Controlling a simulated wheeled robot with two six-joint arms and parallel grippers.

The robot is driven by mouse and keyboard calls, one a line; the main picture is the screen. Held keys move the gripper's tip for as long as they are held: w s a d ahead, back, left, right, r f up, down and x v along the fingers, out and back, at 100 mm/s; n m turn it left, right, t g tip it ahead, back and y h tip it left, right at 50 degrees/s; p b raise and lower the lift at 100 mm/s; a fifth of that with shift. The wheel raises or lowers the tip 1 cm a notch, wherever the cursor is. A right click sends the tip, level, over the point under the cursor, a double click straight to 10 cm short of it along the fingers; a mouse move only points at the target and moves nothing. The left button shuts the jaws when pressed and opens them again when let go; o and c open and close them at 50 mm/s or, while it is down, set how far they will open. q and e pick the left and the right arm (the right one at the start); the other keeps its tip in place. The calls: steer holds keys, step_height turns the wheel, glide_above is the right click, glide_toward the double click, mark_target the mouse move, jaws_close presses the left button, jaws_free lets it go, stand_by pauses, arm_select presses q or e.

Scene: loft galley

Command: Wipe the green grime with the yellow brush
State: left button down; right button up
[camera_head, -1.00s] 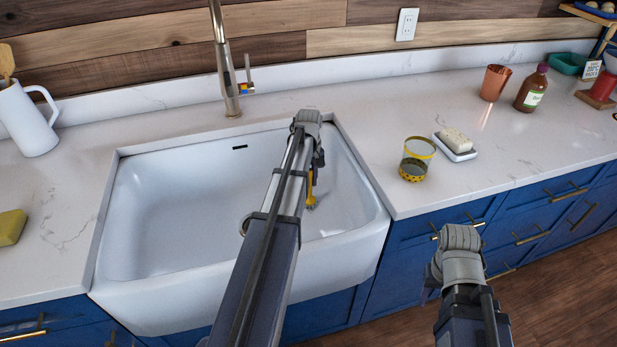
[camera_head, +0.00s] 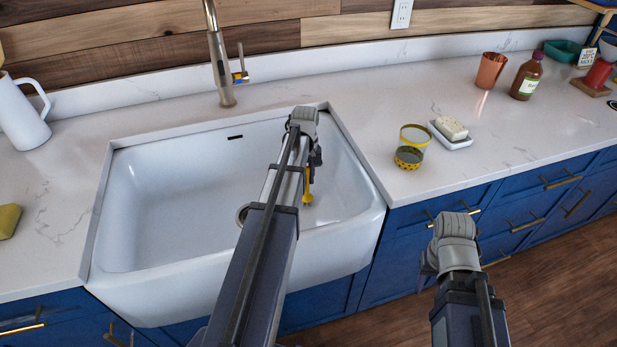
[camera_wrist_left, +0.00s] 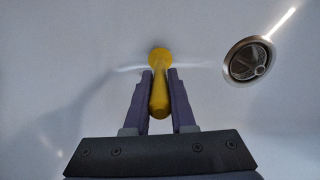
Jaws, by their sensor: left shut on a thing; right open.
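The yellow brush (camera_head: 307,190) is inside the white sink (camera_head: 165,205), in the right half of the basin. My left gripper (camera_head: 312,165) reaches over the sink and is shut on it. In the left wrist view, the brush (camera_wrist_left: 159,97) lies between the two fingers of the left gripper (camera_wrist_left: 160,74), its round end beyond the tips over the white basin. I cannot tell whether that end touches the basin. I see no green grime in either view. My right gripper (camera_head: 428,272) is empty and open in front of the blue cabinets; its fingers are mostly hidden.
The metal drain (camera_wrist_left: 250,61) is right of the brush in the wrist view. The faucet (camera_head: 219,65) stands behind the sink. A white pitcher (camera_head: 22,115) stands left.

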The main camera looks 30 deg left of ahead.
arm_select(q)
steer(key=w+a, duration=0.2)
steer(key=shift+w+a, duration=0.15)
steer(key=shift+a, duration=0.25)
steer(key=shift+w, duration=0.1)
steer(key=shift+w+a, duration=1.1)
steer(key=shift+a, duration=0.15)
